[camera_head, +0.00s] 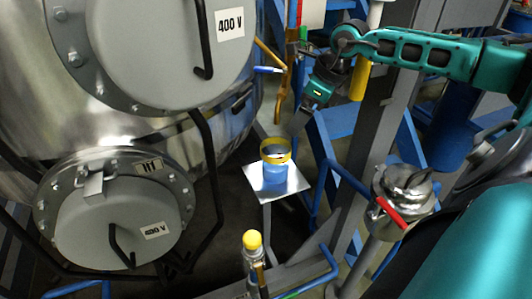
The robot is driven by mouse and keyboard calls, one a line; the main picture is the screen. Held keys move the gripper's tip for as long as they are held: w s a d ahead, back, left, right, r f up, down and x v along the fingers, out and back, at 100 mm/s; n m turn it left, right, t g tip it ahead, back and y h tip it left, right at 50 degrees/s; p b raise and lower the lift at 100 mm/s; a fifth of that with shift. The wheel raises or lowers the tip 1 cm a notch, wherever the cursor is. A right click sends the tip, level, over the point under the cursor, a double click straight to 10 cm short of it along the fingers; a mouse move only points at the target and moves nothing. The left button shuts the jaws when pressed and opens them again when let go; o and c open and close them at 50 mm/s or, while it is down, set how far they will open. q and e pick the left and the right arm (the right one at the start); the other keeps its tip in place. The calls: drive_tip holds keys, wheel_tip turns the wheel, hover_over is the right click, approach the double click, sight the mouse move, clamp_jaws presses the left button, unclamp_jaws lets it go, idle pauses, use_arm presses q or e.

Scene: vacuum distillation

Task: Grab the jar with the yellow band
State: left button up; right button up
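The jar with the yellow band (275,170) stands upright on a small square metal plate (290,192) in the middle of the head view. Its lower part is blue and the yellow band runs around its top. My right arm comes in from the right, and my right gripper (303,118) is above and to the right of the jar in the picture, apart from it. Its fingers are too small and dark to tell whether they are open or shut. My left gripper is not in view.
A large steel vessel with round hatches marked 400 V (165,45) fills the left. A yellow-capped post (253,258) stands in front of the plate. Blue frame bars (325,150) and a red-handled valve (388,212) are to the right of the jar.

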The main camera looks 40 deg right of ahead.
approach(281, 144)
drive_tip(key=s+a+f, duration=0.1)
drive_tip(key=a, duration=0.2)
drive_tip(key=b+x, duration=0.2)
drive_tip(key=x, duration=0.3)
drive_tip(key=shift+w+a+f, duration=0.1)
drive_tip(key=shift+f, duration=0.2)
drive_tip(key=shift+w+f, duration=0.1)
drive_tip(key=shift+f, duration=0.1)
drive_tip(key=shift+c, duration=0.2)
drive_tip(key=c, duration=1.7)
clamp_jaws()
drive_tip(key=shift+r, duration=0.15)
